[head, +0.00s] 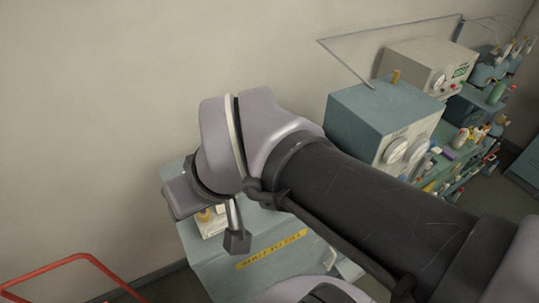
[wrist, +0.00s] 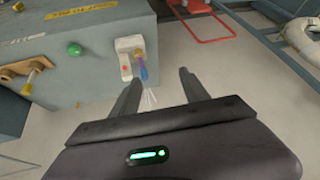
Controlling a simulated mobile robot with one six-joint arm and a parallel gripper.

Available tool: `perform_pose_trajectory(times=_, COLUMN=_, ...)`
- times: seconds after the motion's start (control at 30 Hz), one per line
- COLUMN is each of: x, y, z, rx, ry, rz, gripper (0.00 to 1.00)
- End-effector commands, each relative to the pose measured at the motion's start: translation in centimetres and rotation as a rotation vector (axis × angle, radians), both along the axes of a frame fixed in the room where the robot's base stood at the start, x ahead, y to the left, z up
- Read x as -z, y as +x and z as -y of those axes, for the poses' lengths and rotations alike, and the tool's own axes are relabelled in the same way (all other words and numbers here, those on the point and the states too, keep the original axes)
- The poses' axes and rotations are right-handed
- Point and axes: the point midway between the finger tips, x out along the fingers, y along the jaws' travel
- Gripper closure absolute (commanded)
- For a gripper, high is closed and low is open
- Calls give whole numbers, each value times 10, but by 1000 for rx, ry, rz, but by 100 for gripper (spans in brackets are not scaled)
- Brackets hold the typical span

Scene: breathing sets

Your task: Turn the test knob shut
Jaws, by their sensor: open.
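A blue-grey cabinet (wrist: 100,65) with a yellow label fills the upper left of the wrist view. Its face carries a green round knob (wrist: 74,49), a yellow-tipped fitting on a wooden mount (wrist: 12,71), and a white plate (wrist: 126,45) with a small purple-blue lever (wrist: 143,70). I cannot tell which of these is the test knob. My gripper (wrist: 160,76) is open with nothing between its fingers. Its left fingertip is near the purple-blue lever in the picture; contact cannot be told. In the head view my arm hides part of the cabinet (head: 215,265), and the gripper fingers cannot be made out.
A red tubular frame (wrist: 205,40) stands on the floor beyond my fingers; it also shows in the head view (head: 75,258). A second blue-grey box with dials (head: 375,110) and a shelf of bottles (head: 470,140) stand to the right. Pale floor lies below the fingers.

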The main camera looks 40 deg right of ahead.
Motion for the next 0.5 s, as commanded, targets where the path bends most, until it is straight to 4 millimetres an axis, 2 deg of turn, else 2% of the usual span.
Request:
perform_pose_trajectory(times=0.03, x=-49, y=15, z=24, rx=-122, ry=-114, rz=-49, gripper=47)
perform_pose_trajectory(times=0.07, x=-45, y=23, z=40, rx=-230, ry=-194, rz=-84, gripper=47)
perform_pose_trajectory(times=0.2, x=2, y=45, z=122, rx=-777, ry=-442, rz=-253, gripper=47)
perform_pose_trajectory(times=0.3, x=35, y=45, z=171, rx=-1130, ry=-498, rz=-324, gripper=47)
perform_pose_trajectory(times=0.4, x=56, y=40, z=203, rx=-1374, ry=-506, rz=-345, gripper=47)
perform_pose_trajectory(times=0.5, x=65, y=36, z=216, rx=-1491, ry=-505, rz=-343, gripper=47)
